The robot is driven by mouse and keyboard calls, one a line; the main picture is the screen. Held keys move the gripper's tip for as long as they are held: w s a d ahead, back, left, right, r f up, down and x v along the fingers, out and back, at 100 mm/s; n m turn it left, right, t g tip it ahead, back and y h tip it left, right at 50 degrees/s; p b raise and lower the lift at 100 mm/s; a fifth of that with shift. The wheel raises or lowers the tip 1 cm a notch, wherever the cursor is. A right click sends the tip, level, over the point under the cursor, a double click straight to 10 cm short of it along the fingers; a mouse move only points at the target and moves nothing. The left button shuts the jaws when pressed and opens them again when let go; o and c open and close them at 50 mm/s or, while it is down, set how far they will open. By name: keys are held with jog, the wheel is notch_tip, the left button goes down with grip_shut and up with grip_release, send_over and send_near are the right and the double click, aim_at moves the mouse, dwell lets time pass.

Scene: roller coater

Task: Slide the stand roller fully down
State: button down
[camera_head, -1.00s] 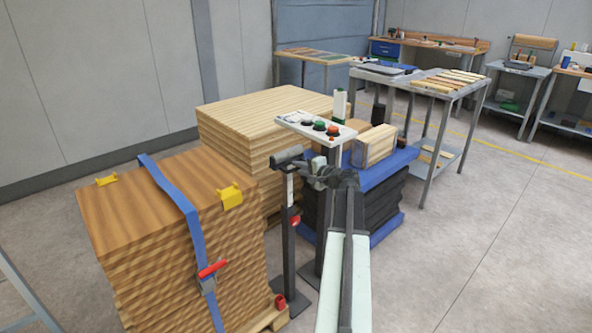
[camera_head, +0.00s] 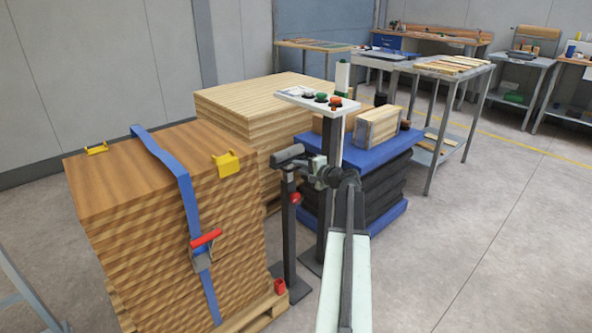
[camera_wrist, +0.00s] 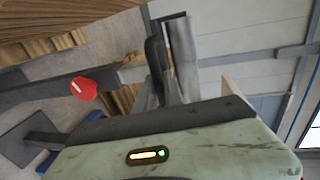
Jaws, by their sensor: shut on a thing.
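The stand roller (camera_head: 288,155) is a short dark grey cylinder on top of a slim dark post (camera_head: 289,245) with a flat foot. A red knob (camera_head: 295,198) sits on the post just below the roller, and it shows in the wrist view (camera_wrist: 83,88). Only a short stretch of inner post shows between roller and knob. My gripper (camera_head: 313,167) is at the roller's right end, shut on it. In the wrist view my gripper (camera_wrist: 165,65) has its dark finger against the grey roller (camera_wrist: 184,58); the exact contact is partly hidden.
A strapped wood stack (camera_head: 110,190) stands close on the left, with a paler stack (camera_head: 265,100) behind. A control panel (camera_head: 318,98) on a post stands just behind my gripper. A blue-topped pallet (camera_head: 385,150) is behind right. Floor at the right is clear.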

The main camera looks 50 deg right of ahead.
jog(key=shift+s+a+f, duration=0.1)
jog(key=shift+a+f, duration=0.05)
jog(key=shift+f, duration=0.1)
jog(key=c, duration=1.5)
grip_release()
jog(key=shift+f, duration=0.1)
jog(key=shift+o, duration=0.2)
jog(key=p+v, duration=0.1)
jog(key=v, duration=0.6)
jog(key=shift+s+r+p, duration=0.25)
jog(key=shift+s+p, duration=0.05)
jog(key=shift+f, duration=0.1)
